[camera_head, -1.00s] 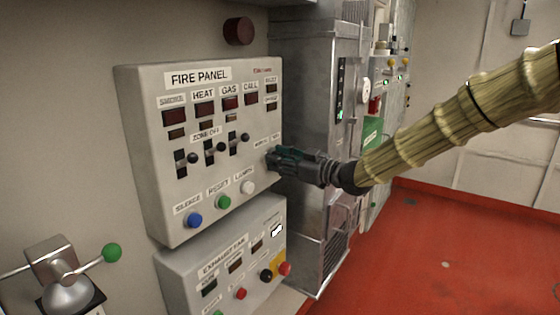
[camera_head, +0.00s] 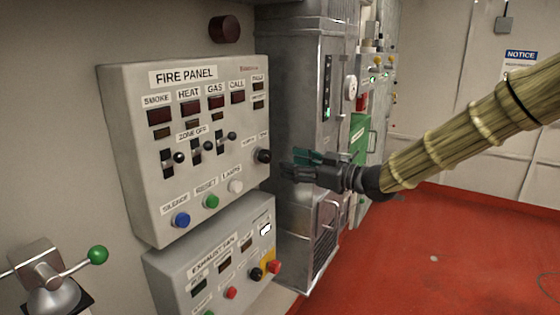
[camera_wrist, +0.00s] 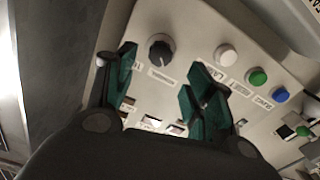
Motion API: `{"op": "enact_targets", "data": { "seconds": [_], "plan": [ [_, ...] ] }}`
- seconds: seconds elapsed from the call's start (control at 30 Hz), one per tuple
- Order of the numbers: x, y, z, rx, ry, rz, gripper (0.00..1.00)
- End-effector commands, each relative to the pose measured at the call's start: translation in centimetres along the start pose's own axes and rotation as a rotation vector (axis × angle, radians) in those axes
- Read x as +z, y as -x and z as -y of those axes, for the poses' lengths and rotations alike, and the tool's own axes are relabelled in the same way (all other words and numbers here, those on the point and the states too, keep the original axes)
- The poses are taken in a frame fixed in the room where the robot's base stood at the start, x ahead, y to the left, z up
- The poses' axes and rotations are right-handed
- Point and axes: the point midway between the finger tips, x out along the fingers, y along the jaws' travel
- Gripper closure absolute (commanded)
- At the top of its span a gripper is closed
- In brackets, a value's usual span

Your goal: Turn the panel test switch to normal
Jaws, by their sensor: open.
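The fire panel (camera_head: 140,120) is a pale box on the wall in the head view. Its test switch, a black rotary knob (camera_head: 264,156), is at the panel's right edge under a small label. In the wrist view the same knob (camera_wrist: 160,50) shows ahead, between and beyond the fingers, with a light pointer line; its label is too small to read. My gripper (camera_head: 290,165) is open, just right of the knob and apart from it. Its green-padded fingers (camera_wrist: 160,85) hold nothing.
White, green and blue buttons (camera_head: 209,201) run along the panel's lower edge. Zone switches (camera_head: 195,151) stand left of the knob. The exhaust fan panel (camera_head: 170,270) is below. A grey metal cabinet (camera_head: 300,70) stands close behind my gripper. Red floor (camera_head: 420,260) is open at right.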

Motion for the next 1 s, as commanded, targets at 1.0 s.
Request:
{"op": "enact_targets", "data": {
  "seconds": [1.0],
  "plan": [
    [10.9, 3.5, 3.2, 0.07, -0.192, 0.144, 0.47]
  ]
}}
